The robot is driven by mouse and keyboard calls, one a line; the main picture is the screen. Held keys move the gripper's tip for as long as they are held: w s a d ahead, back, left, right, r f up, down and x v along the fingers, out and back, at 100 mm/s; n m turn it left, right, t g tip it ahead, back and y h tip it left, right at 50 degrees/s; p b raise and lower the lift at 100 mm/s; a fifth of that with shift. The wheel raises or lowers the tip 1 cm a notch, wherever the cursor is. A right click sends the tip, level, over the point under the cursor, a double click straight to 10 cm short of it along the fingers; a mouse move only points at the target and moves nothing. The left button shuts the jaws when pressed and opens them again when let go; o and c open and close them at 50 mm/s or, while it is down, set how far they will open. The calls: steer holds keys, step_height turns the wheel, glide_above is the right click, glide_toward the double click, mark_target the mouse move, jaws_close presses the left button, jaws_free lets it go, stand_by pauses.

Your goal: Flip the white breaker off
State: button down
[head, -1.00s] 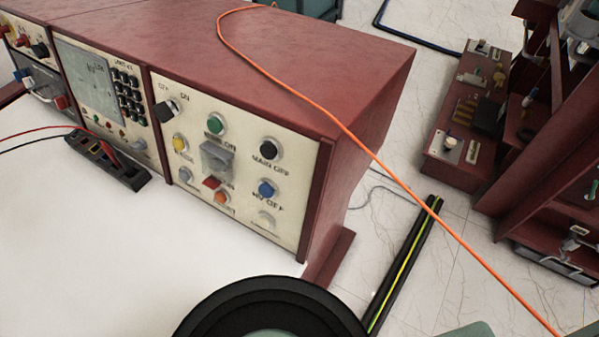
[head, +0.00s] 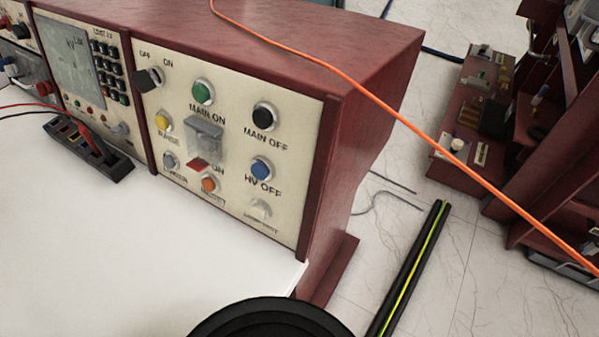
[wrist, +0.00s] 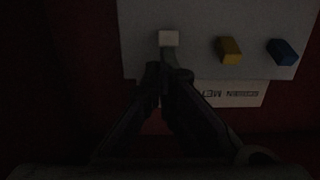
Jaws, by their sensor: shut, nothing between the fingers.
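In the dark wrist view, the white breaker (wrist: 168,38) is a small pale block on a light panel (wrist: 200,65). My gripper (wrist: 165,72) points up at it from below, its two dark fingers shut together with nothing between them. The fingertips lie just below the white breaker in the picture; I cannot tell whether they touch it. The head view does not show the white breaker or my gripper.
A yellow breaker (wrist: 229,50) and a blue breaker (wrist: 282,52) sit to the right on the same panel, above a white label (wrist: 232,93). The head view shows a red control console (head: 235,135) with buttons and an orange cable (head: 375,98).

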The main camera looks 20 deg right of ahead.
steer(key=v, duration=1.2)
steer(key=shift+s+a+f, duration=0.1)
steer(key=shift+f, duration=0.05)
stand_by(0.3)
